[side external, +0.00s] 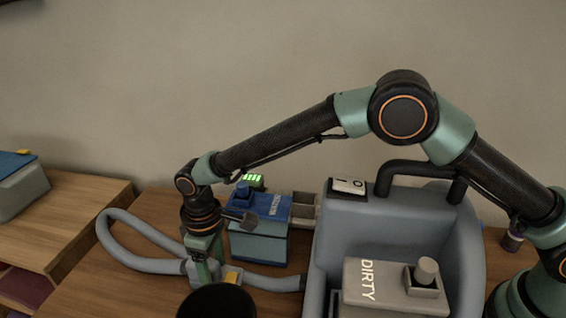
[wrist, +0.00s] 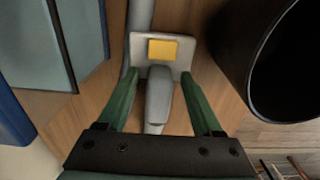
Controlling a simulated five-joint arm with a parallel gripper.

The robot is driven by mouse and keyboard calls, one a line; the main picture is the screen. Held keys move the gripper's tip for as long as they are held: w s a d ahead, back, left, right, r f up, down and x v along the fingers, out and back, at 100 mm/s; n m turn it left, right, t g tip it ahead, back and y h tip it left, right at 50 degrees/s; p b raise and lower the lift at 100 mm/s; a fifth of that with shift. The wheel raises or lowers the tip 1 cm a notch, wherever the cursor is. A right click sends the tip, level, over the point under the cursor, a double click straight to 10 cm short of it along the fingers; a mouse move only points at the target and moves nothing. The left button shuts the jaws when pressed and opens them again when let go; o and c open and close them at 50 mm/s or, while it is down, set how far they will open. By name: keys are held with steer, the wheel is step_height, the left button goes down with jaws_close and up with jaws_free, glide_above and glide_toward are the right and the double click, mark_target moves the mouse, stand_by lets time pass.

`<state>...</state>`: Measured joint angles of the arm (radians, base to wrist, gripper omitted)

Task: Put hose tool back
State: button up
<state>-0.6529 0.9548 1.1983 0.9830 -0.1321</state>
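The hose tool (wrist: 158,100) is a grey piece with a yellow button (wrist: 163,50), at the end of the grey hose (side external: 122,240). In the wrist view it lies between the two green fingers of my gripper (wrist: 159,76), with wood showing on both sides, so the fingers are open around it. In the side view my gripper (side external: 206,272) points down over the tool, and the yellow button (side external: 233,276) shows just right of it. The black cylinder in front hides the lower part of the tool and the fingertips there.
A black open cylinder (side external: 216,302) stands close in front, and at right in the wrist view (wrist: 262,72). A blue box (side external: 258,246) stands behind. The blue-grey machine (side external: 468,262) with its DIRTY tank (side external: 390,290) fills the right. A second wooden table (side external: 85,215) is at left.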

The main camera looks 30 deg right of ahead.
mark_target(213, 265)
step_height(213, 265, up, 12)
steer(key=d+r+m+t, duration=0.1)
steer(key=d+r+m, duration=0.1)
steer(key=d+r, duration=0.45)
steer(key=s+d+r+m+t, duration=0.15)
steer(key=d+r, duration=0.25)
steer(key=d, duration=0.6)
steer(key=s+d+m+t, duration=0.3)
steer(key=s+d+m, duration=0.2)
steer(key=s+d, duration=0.7)
steer(key=d+f, duration=0.1)
steer(key=d, duration=0.2)
steer(key=shift+d, duration=0.4)
steer(key=shift+o, duration=0.3)
steer(key=shift+s+r+m, duration=0.1)
steer(key=shift+m, duration=0.15)
